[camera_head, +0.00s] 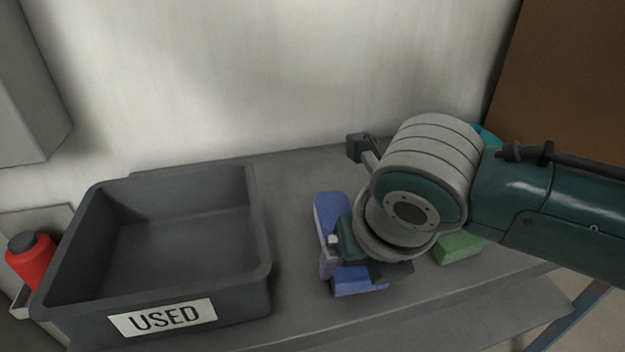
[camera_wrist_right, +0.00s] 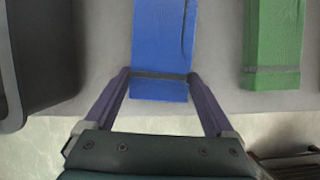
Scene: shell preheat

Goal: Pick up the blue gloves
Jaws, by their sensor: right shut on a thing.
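The blue gloves (camera_head: 329,212) lie on the grey table to the right of the bin, partly covered by my right gripper in the head view. In the right wrist view the blue gloves (camera_wrist_right: 161,40) show as a flat folded bundle with a dark band across it. My right gripper (camera_wrist_right: 161,76) is shut on the gloves, one finger at each side near the band. In the head view the right gripper (camera_head: 338,264) points down over them. My left gripper is in neither view.
An empty dark grey bin (camera_head: 190,312) labelled USED stands left of the gloves. A red bottle (camera_head: 32,262) stands at the far left.

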